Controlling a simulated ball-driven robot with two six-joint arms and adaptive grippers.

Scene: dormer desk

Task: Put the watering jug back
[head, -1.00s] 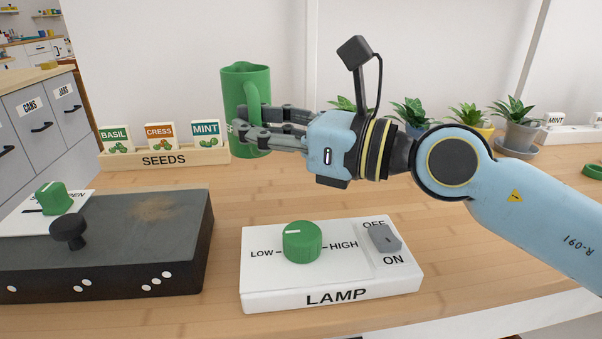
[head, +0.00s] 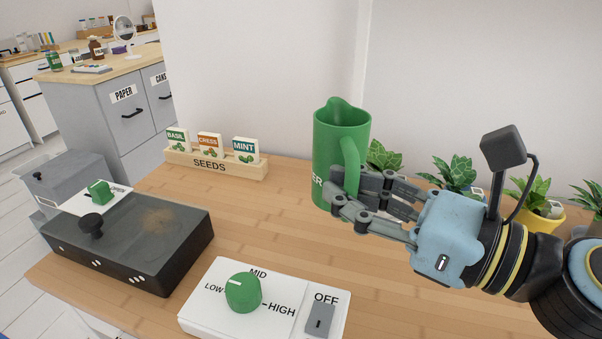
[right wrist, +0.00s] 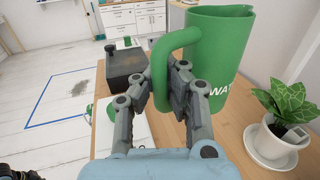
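The green watering jug (head: 341,140) is upright above the back part of the wooden desk, with white lettering on its side. My right gripper (head: 345,195) comes in from the right and is shut on the jug's handle. In the right wrist view the fingers (right wrist: 162,88) lie on both sides of the handle, and the jug (right wrist: 218,55) rises beyond them. The fingers hide part of the jug's lower side, and I cannot tell whether its base touches the desk.
A wooden SEEDS rack (head: 216,165) with packets stands at the back left. A lamp control panel (head: 262,305) lies in front, a dark box with a knob (head: 130,240) at left. Potted plants (head: 455,172) stand behind my right gripper. Bare desk lies between rack and panel.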

